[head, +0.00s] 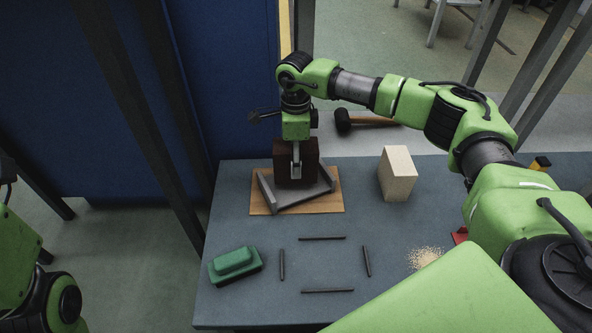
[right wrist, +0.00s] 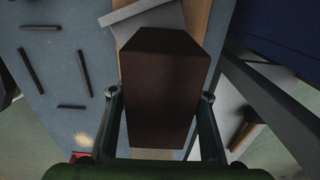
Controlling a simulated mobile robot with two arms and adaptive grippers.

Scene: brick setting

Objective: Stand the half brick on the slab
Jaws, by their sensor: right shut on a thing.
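A dark brown half brick (head: 283,160) is held upright in my right gripper (head: 296,165), over the grey slab (head: 316,191). The slab lies turned at an angle on a wooden board (head: 257,207) at the table's back left. I cannot tell whether the brick's lower end touches the slab. In the right wrist view the brick (right wrist: 160,90) sits between the two fingers of the gripper (right wrist: 160,97), with the slab (right wrist: 150,20) beyond it. My left arm shows at the lower left of the head view, its gripper out of sight.
A pale block (head: 398,175) stands right of the board. A dark-headed mallet (head: 345,122) lies behind. A green brush-like block (head: 236,265) sits front left. Several dark bars (head: 322,238) lie around a clear patch, with tan crumbs (head: 425,257) to their right.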

